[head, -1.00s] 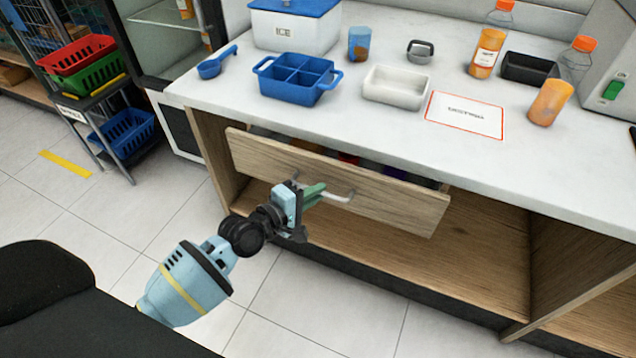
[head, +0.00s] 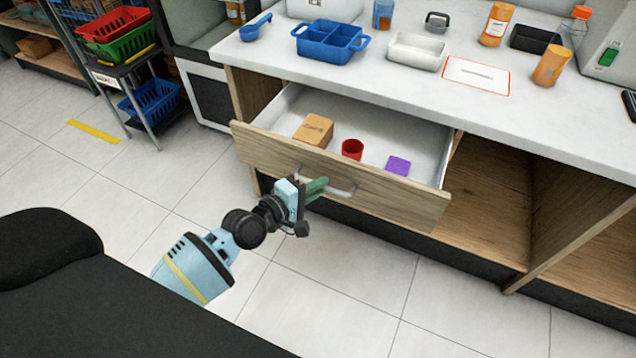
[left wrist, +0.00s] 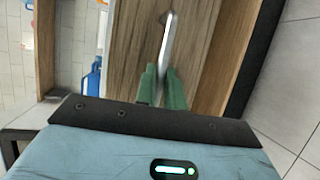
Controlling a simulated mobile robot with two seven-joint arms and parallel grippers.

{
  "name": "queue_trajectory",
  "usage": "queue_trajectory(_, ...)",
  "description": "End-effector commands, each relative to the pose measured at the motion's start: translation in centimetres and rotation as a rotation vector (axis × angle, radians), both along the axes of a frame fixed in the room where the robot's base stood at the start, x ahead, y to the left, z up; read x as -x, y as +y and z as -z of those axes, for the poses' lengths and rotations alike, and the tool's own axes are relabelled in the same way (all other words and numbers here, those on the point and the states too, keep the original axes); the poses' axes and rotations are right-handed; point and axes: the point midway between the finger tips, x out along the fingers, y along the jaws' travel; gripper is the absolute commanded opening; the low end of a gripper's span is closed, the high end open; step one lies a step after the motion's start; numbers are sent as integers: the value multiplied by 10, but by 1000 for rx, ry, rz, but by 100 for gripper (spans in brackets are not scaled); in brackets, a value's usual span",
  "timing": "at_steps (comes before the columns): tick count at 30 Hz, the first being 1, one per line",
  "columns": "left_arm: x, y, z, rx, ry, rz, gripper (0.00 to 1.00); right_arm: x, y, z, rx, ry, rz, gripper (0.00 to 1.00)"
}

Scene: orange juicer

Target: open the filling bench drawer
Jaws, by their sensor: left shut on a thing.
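The filling bench drawer (head: 395,199) stands well out from the bench, with its white inside showing. It holds a tan block (head: 314,130), a red cup (head: 352,149) and a purple block (head: 398,165). My left gripper (head: 318,188) is shut on the drawer's metal bar handle (head: 342,190) at its left part. In the left wrist view the green fingertips (left wrist: 161,88) close around the handle (left wrist: 167,45) in front of the wooden drawer front. My right gripper is not in view.
The white bench top (head: 290,72) carries a blue divided tray (head: 330,45), a white tray (head: 418,50), a blue scoop (head: 256,27) and orange bottles. Baskets (head: 150,100) stand on a rack at left. The floor before the drawer is clear.

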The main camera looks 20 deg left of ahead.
Motion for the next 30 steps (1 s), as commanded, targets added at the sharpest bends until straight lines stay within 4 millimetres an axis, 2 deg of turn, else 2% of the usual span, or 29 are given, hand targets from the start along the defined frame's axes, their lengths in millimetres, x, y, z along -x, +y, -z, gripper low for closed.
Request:
queue_trajectory(17,4,1,-1,0,-2,-1,0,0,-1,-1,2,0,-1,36)
queue_trajectory(18,4,1,-1,0,-2,-1,12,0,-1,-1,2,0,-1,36)
queue_trajectory(23,4,1,-1,0,-2,-1,33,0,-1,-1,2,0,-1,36)
queue_trajectory(30,4,0,0,-1,-1,-1,33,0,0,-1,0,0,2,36)
